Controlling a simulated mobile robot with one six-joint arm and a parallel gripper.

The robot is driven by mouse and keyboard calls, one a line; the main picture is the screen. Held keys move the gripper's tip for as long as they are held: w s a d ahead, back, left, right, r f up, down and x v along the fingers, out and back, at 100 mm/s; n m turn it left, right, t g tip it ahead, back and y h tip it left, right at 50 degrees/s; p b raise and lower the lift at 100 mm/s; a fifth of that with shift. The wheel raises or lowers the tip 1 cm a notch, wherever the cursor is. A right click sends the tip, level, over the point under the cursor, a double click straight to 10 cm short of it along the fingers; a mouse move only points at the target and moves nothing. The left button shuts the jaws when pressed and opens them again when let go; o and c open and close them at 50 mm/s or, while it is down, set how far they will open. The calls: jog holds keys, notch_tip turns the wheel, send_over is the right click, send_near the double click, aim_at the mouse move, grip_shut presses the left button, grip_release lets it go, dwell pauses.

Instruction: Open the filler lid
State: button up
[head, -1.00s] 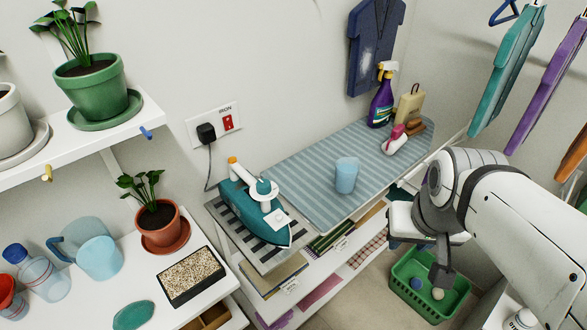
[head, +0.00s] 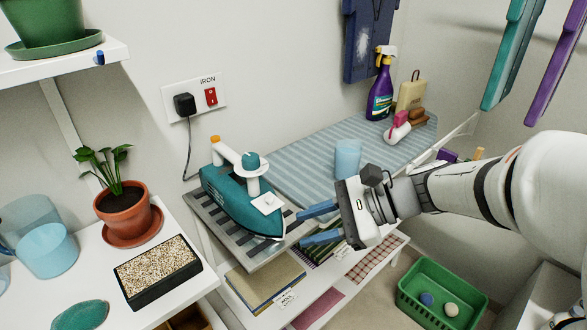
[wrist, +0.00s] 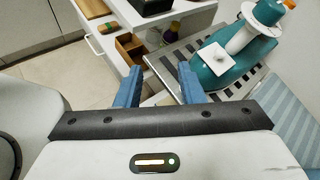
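A teal iron (head: 238,200) lies on a striped grey rest at the left end of the ironing board. A small white square flap (head: 267,203), which looks like the filler lid, sits on its nose and appears closed. The iron's white post carries a teal knob (head: 251,161). The iron (wrist: 238,68) and white flap (wrist: 216,59) also show at upper right in the wrist view. My gripper (head: 300,229) is open and empty, its two blue fingers pointing at the iron's nose from the right, apart from the flap. The fingers (wrist: 160,68) also show in the wrist view.
A blue cup (head: 347,158) stands on the striped board (head: 300,165) behind my gripper. A spray bottle (head: 381,88) stands farther back. A black plug (head: 184,104) with a cord sits in the wall socket. A potted plant (head: 124,207) and seed tray (head: 158,268) are at left.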

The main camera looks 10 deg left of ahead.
aim_at(269, 197)
jog(key=w+a+m+y+b, duration=0.1)
jog(key=w+m, duration=0.1)
jog(key=w+f+m+t+y+b, duration=0.1)
jog(key=w+m+y+b, duration=0.1)
jog(key=w, duration=0.1)
jog(key=w+a+f+m+t+y+b, duration=0.1)
jog(key=w+m+y+b, duration=0.1)
jog(key=shift+w+a, duration=0.35)
jog(key=shift+w, duration=0.05)
jog(key=a, duration=0.4)
jog(key=a+b, duration=0.1)
jog(key=a, duration=0.2)
jog(key=shift+w, duration=0.25)
jog(key=shift+c, duration=0.5)
grip_shut()
